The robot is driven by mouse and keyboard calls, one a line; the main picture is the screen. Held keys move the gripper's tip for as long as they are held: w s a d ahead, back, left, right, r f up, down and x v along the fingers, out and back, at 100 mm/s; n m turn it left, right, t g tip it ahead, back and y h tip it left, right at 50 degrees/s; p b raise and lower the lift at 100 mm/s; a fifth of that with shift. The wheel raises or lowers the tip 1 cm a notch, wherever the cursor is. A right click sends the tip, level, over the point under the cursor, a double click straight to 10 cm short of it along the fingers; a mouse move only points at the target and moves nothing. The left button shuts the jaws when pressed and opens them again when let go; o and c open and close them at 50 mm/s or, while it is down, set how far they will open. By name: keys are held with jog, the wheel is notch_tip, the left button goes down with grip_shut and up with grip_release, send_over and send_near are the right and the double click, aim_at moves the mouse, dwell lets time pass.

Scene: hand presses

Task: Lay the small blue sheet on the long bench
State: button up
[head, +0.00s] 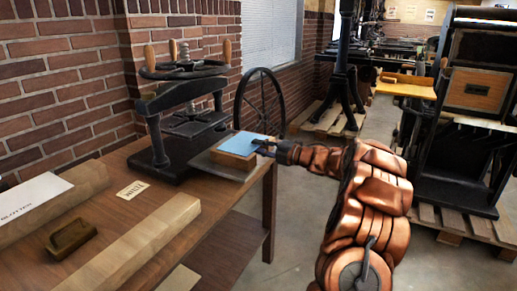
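The small blue sheet (240,143) lies flat on top of a tan wooden block (234,160) near the bench's far right corner, beside the black press. My gripper (264,147) is at the sheet's right edge, reaching in from the right. Its fingers are dark and too small to show whether they are open, shut or gripping the sheet. A long brown wooden bench (112,214) runs from the lower left to that corner and bears the press and block.
The black press (180,115) with a hand wheel stands at the bench's back. A pale beam (145,240), a small brown wooden tray (70,238), a printed card (132,189) and a white sign sheet (30,196) lie nearer. A large wheel (262,100) stands behind.

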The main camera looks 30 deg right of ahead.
grip_shut()
dwell(0.5)
jog(key=shift+r, duration=0.1)
notch_tip(320, 180, up, 3)
jog(key=shift+f+p, duration=0.1)
jog(key=shift+p, duration=0.3)
jog(key=r+b+v, duration=0.3)
jog(key=v, duration=1.9)
dwell(1.1)
jog(key=shift+w, duration=0.1)
dwell(0.4)
